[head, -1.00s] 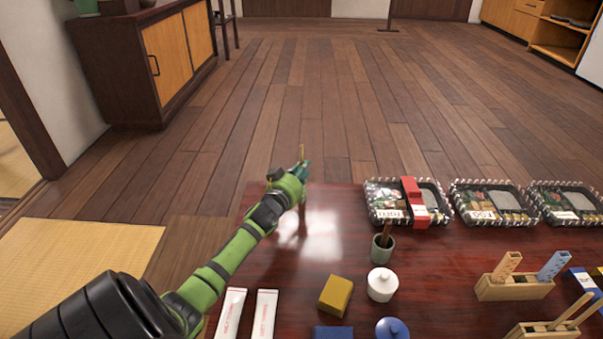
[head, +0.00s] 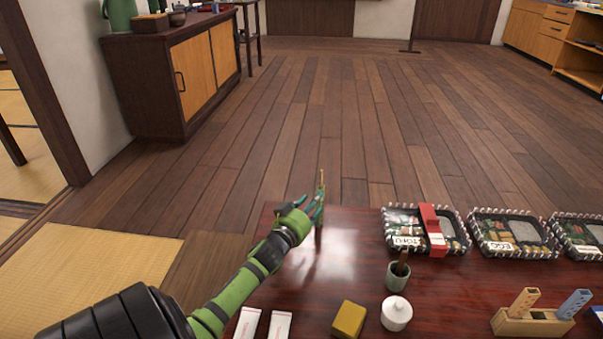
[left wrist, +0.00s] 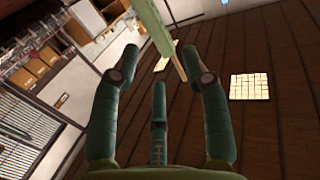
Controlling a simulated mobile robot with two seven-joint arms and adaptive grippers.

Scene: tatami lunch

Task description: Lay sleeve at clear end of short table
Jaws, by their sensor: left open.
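A slim pale-green sleeve with a wooden tip (left wrist: 160,25) shows in the left wrist view, slanting between the fingertips and close to the right-hand finger. In the head view a thin upright piece with a tan tip (head: 321,180) stands at the fingers, probably the same sleeve. My left gripper (head: 314,205) is over the far left corner of the dark red table (head: 345,285); its fingers (left wrist: 165,65) are spread. I cannot tell whether they touch the sleeve. The table's left end is bare under the gripper. My right gripper is not in view.
Lunch boxes (head: 405,243) line the far edge, the left one with a red band. A cup (head: 398,276), white lidded pot (head: 396,314), yellow block (head: 348,318), white packets (head: 280,325) and wooden stand (head: 530,322) are nearer. Open floor lies beyond; a cabinet (head: 170,75) stands left.

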